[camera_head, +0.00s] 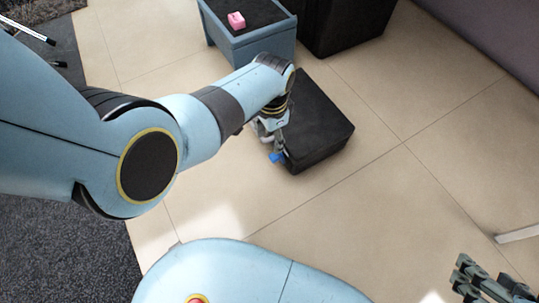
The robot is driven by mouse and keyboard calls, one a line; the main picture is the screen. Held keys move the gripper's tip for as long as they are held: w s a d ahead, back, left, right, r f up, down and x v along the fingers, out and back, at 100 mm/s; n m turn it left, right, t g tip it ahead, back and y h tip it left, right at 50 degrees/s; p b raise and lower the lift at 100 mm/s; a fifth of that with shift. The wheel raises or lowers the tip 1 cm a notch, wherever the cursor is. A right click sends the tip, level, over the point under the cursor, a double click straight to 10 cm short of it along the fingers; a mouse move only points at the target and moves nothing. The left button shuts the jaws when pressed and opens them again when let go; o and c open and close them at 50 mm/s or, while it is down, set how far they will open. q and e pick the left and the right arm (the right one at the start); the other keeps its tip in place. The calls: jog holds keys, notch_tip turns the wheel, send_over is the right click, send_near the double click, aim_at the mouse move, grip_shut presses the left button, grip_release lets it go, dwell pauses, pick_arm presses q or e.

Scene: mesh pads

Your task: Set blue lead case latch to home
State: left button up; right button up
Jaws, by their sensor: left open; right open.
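A black case (318,122) lies on the tiled floor near the middle of the view. A small blue part, which looks like the latch (277,157), shows at the case's left front edge. My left gripper (272,138) is at the left side of the case, right by the blue part. It is small and partly covered by my arm, so I cannot tell whether it touches the latch. Its jaws are open. My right gripper (478,282) is at the bottom right corner, open and empty, far from the case.
A blue-grey stand (262,45) with a dark top holds a pink block (237,20) behind the case. A larger black box (345,25) stands beside it. A pale bar (517,234) lies at the right edge. The floor right of the case is clear.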

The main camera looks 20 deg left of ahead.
aim_at(271, 158)
pick_arm(q)
notch_tip(271, 158, down, 3)
jog(key=shift+s+r+b, duration=0.1)
jog(key=shift+b, duration=0.7)
notch_tip(271, 158, down, 2)
jog(key=shift+f+b, duration=0.1)
jog(key=shift+b, duration=0.7)
jog(key=shift+f, duration=0.3)
notch_tip(271, 158, down, 3)
jog(key=shift+r+b, duration=0.15)
jog(key=shift+b, duration=1.1)
jog(key=shift+f+b, duration=0.7)
jog(key=shift+f, duration=0.25)
pick_arm(e)
jog(key=w+a+r+n+t+y, duration=0.1)
jog(key=w+r+t, duration=0.4)
jog(key=r+t, duration=0.2)
jog(key=w+a+r+n+t+y, duration=0.1)
jog(key=w+r+t, duration=0.3)
jog(key=r+t, duration=0.4)
jog(key=shift+w+a+r+n+y, duration=0.4)
jog(key=shift+r+y, duration=0.3)
jog(key=shift+r, duration=0.6)
